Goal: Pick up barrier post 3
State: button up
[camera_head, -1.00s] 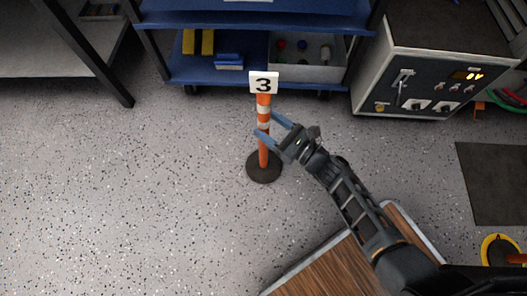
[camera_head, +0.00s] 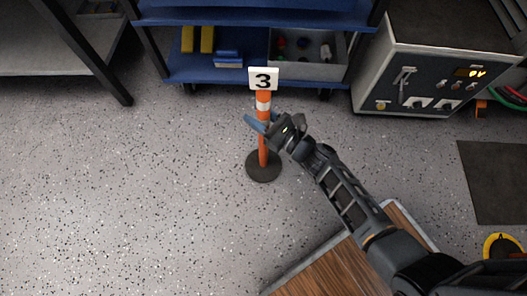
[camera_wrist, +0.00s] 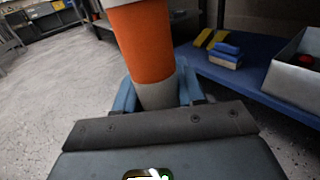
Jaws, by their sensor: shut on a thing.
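Barrier post 3 (camera_head: 263,155) is an orange post with white bands, a round dark base and a white sign marked 3 on top. It stands upright on the speckled floor in front of the blue shelf cart. My gripper (camera_head: 263,122) reaches it from the right and is shut around its upper middle. In the wrist view the post (camera_wrist: 145,45) rises between the two blue fingers (camera_wrist: 157,98), at a white band. The wrist view does not show the base or the sign.
The blue cart (camera_head: 215,72) stands close behind the post, with yellow and blue blocks and a grey bin (camera_head: 300,72). A grey cabinet (camera_head: 430,75) with a display stands at the right. A wood-topped surface (camera_head: 345,268) lies below my arm. Floor to the left is clear.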

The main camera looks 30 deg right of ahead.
grip_shut()
dwell(0.4)
jog(key=shift+r, duration=0.1)
dwell(0.3)
